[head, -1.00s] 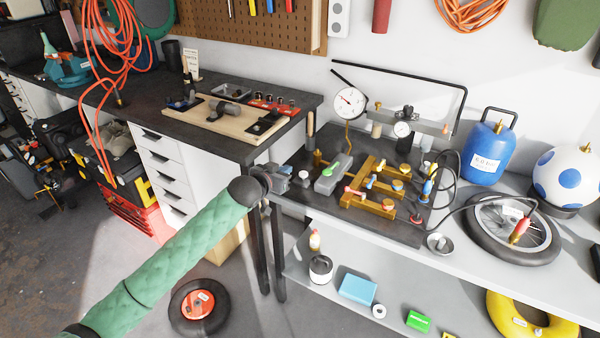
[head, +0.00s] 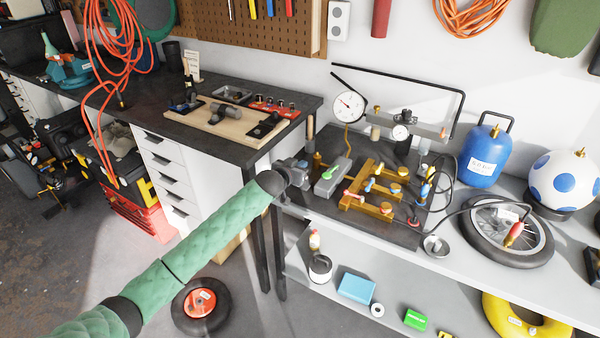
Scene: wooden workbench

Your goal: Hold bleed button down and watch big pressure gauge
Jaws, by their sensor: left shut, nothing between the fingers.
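The big pressure gauge (head: 348,106), with a white round dial, stands at the back left of the dark board (head: 400,232); its reading is too small to tell. A smaller gauge (head: 400,132) stands to its right. A grey box (head: 332,178) with a green button (head: 327,173) sits near the board's left edge. I cannot tell which control is the bleed button. My left gripper (head: 303,171) is shut and empty at the board's left edge, just left of the grey box. It hides that corner; I cannot tell whether it touches anything. My right gripper is not in view.
Brass pipework (head: 372,190) with several coloured knobs fills the board's middle. A black-topped bench (head: 215,150) with drawers is at the left.

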